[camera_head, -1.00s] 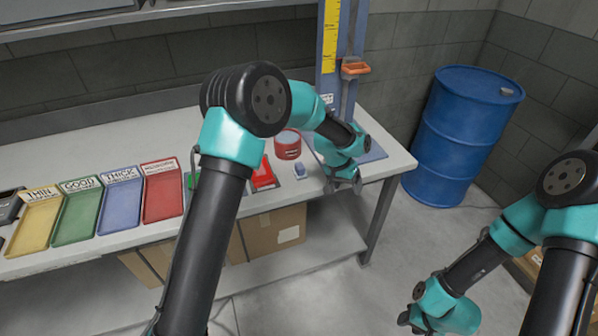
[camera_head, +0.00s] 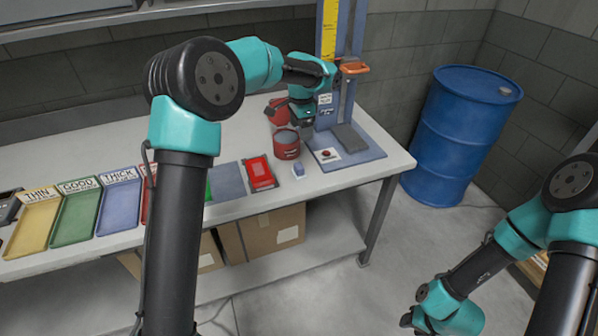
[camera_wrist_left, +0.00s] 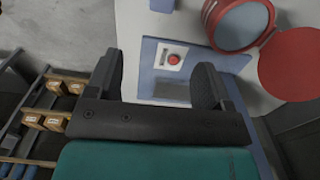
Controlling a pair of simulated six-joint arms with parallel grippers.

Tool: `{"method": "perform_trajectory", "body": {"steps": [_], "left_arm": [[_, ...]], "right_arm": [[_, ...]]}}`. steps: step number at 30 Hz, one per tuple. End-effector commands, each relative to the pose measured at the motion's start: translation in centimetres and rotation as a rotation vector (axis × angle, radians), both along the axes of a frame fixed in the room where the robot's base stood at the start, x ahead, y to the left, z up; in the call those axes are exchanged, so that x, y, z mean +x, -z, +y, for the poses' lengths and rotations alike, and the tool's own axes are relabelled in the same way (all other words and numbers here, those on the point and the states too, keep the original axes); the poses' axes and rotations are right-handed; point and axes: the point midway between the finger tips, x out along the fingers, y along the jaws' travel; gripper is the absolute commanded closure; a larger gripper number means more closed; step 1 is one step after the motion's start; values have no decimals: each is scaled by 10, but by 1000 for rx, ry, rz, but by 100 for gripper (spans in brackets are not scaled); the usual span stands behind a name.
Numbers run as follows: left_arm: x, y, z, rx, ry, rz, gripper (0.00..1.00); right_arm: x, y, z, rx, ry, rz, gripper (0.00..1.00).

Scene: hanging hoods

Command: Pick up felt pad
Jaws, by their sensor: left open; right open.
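No thing is plainly marked as the felt pad. A flat dark grey rectangle (camera_head: 351,138) lies on the blue base plate (camera_head: 372,152) of the upright gauge; in the left wrist view the grey rectangle (camera_wrist_left: 172,91) shows between the fingers. A red tin (camera_head: 287,150) stands left of the base; its round grey-blue interior (camera_wrist_left: 240,27) shows in the wrist view. My left gripper (camera_head: 304,121) is open and empty above the bench, near the tin and gauge. Its spread fingers (camera_wrist_left: 157,80) show in the wrist view. My right gripper (camera_head: 406,320) is low at the right, away from the bench.
A small blue block (camera_head: 299,171) and a red tray (camera_head: 261,172) lie near the bench's front edge. Yellow, green and blue trays (camera_head: 119,206) labelled THIN, GOOD and THICK stand left. The gauge column (camera_head: 343,95) rises behind the base. A blue barrel (camera_head: 462,135) stands right.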

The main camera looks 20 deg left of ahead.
Motion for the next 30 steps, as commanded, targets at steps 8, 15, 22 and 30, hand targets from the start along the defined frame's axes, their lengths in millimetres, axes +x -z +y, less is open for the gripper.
{"method": "perform_trajectory", "body": {"steps": [8,15,22,30], "left_arm": [[-1,47,0,0,-1,4,26],[-1,88,0,0,-1,4,26],[0,110,1,-1,-1,1,26],[0,111,0,-1,-1,1,26]], "right_arm": [[0,0,0,0,0,0,57],[0,0,0,0,0,0,57],[0,0,0,0,0,0,57],[0,0,0,0,0,0,57]]}}
